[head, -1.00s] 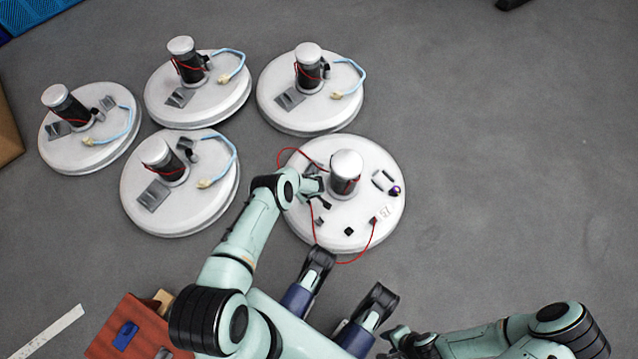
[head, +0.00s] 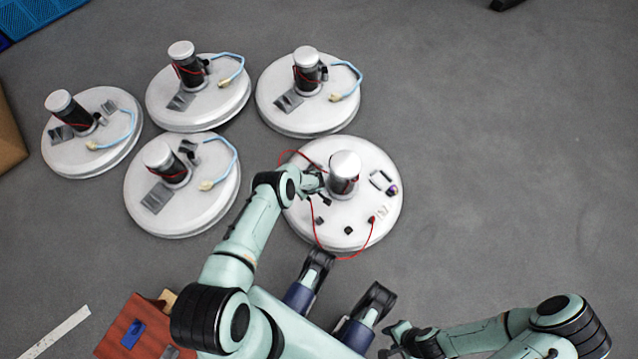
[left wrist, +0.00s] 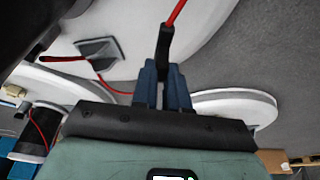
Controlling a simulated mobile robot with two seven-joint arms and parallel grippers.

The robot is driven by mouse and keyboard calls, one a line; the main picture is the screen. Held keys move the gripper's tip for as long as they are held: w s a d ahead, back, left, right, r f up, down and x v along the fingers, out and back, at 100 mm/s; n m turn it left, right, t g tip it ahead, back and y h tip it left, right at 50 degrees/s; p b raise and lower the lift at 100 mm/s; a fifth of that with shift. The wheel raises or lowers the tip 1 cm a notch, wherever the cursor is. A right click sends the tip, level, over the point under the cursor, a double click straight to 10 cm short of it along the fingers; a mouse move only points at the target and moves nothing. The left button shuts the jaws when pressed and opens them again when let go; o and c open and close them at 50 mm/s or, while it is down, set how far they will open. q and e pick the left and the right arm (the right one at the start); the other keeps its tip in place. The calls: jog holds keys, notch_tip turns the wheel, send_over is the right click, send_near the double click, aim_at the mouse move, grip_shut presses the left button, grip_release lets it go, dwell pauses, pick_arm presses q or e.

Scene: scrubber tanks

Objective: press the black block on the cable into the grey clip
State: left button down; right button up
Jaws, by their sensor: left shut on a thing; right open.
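My left gripper (left wrist: 164,88) is shut on the black block (left wrist: 164,42), which sits upright between its dark blue fingertips with a red cable (left wrist: 174,14) leading off its top. In the head view my left gripper (head: 312,182) is over the left side of the near white lid, beside its silver-topped post. A grey clip (left wrist: 100,52) stands on a white surface to the left of the fingers in the left wrist view, apart from the block; red cable shows beside it. I cannot tell for certain which small part is this clip in the head view. My right gripper (head: 394,334) is open and empty, off the lid.
The near white lid (head: 385,230) carries a central post (head: 344,172), several small parts and a loop of red cable (head: 344,259) over its front edge. Several similar lids stand behind and left. Grey floor is clear to the right.

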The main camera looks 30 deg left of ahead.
pick_arm(q)
jog(key=shift+f, duration=0.1)
jog(key=s+d+p, duration=0.4)
jog(key=d+p, duration=0.1)
jog(key=d, duration=0.5)
jog(key=shift+s+p, duration=0.3)
jog(key=shift+f+b, duration=1.75)
jog(key=shift+f, duration=0.5)
jog(key=shift+f, duration=0.2)
